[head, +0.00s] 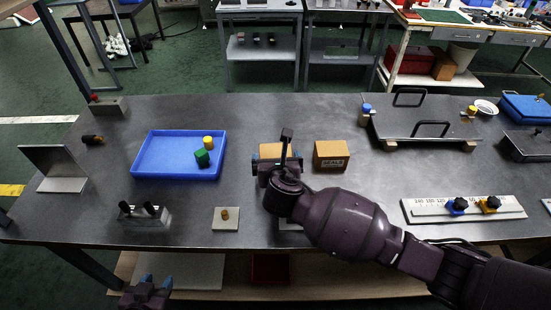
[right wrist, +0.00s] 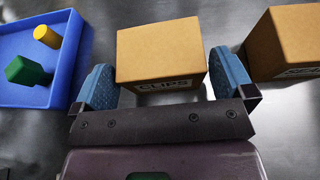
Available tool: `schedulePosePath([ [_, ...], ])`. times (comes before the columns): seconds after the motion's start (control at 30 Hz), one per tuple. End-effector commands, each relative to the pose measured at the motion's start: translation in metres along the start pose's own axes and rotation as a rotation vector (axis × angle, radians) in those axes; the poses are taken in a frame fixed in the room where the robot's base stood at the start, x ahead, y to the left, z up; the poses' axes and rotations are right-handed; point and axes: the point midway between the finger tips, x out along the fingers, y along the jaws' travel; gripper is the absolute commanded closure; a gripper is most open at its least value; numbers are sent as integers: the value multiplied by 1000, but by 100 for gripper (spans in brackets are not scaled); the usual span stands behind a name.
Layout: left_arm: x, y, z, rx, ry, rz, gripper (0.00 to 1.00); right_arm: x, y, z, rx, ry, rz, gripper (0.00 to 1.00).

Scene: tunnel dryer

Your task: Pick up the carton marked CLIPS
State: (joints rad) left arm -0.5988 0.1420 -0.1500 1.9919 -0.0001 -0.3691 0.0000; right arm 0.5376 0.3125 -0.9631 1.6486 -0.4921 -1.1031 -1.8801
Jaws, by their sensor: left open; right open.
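The carton marked CLIPS (right wrist: 160,45) is a tan box standing on the grey bench. It also shows in the head view (head: 270,151), partly hidden behind my right gripper (head: 276,164). In the right wrist view my right gripper (right wrist: 165,82) is open, with one blue finger pad at each side of the carton's near end. A gap shows beside the carton, so it is not clamped. My left gripper (head: 147,294) is low at the bottom left of the head view, open and empty, apart from the bench top.
A second tan carton (head: 331,154) stands just right of the CLIPS carton, close to the right finger. A blue tray (head: 150,172) with a green and a yellow piece lies left. A small plate with a peg (head: 226,225) is nearer the front. The bench behind the cartons is clear.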

Motion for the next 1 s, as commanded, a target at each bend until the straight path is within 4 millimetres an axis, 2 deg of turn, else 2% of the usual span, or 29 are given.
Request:
schedulePosePath([
  [0.1, 3, 0, 5, 1, -3, 1, 57, 16, 0, -2, 1, 2, 0, 0],
  [0.2, 4, 1, 6, 1, -3, 1, 57, 24, 0, -1, 1, 1, 1, 0],
  [0.47, 3, 1, 6, 1, -4, 1, 57, 26, 0, 0, 0, 1, 1, 0],
  [0.73, 1, 0, 10, 0, -11, 0, 57, 26, 0, 0, 0, 1, 1, 38],
  [1.0, 0, 0, 12, 0, -16, -1, 57, 25, 0, 2, 0, -1, 1, 38],
])
